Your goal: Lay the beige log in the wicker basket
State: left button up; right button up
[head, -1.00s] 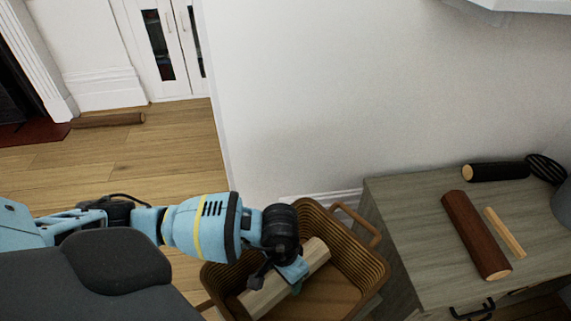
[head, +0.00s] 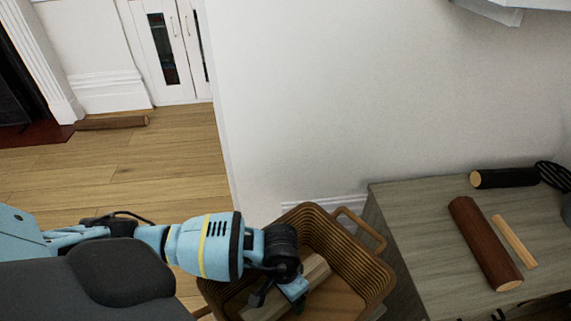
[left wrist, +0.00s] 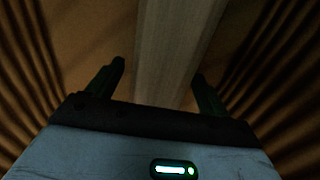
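The beige log (head: 316,272) lies slanted inside the wicker basket (head: 345,238), low between its walls, with its middle hidden by my gripper. My left gripper (head: 292,293) is down inside the basket, right over the log. In the left wrist view the fingers of the gripper (left wrist: 158,84) stand apart, with the pale log (left wrist: 172,50) running lengthwise between and beyond them. A gap shows beside the left finger; contact on the right side is hard to tell. The ribbed basket walls (left wrist: 275,70) rise on both sides. My right gripper is not in view.
A grey wooden cabinet (head: 420,220) stands right of the basket, bearing a dark red-brown log (head: 485,243), a thin light stick (head: 514,241) and a black log (head: 505,178). Another brown log (head: 112,122) lies on the floor at the far left. A white wall (head: 370,100) rises behind.

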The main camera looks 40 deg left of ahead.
pick_arm(q)
jog(key=shift+r, duration=0.45)
jog(key=r+p, duration=0.1)
jog(key=r, duration=0.2)
jog(key=r+p, duration=0.1)
jog(key=r, duration=0.3)
jog(key=r+p, duration=0.1)
jog(key=r, duration=0.2)
jog(key=shift+w+a+r+p, duration=0.1)
jog(key=shift+a+r+p, duration=0.05)
jog(key=shift+a+p, duration=0.2)
jog(key=shift+r, duration=0.55)
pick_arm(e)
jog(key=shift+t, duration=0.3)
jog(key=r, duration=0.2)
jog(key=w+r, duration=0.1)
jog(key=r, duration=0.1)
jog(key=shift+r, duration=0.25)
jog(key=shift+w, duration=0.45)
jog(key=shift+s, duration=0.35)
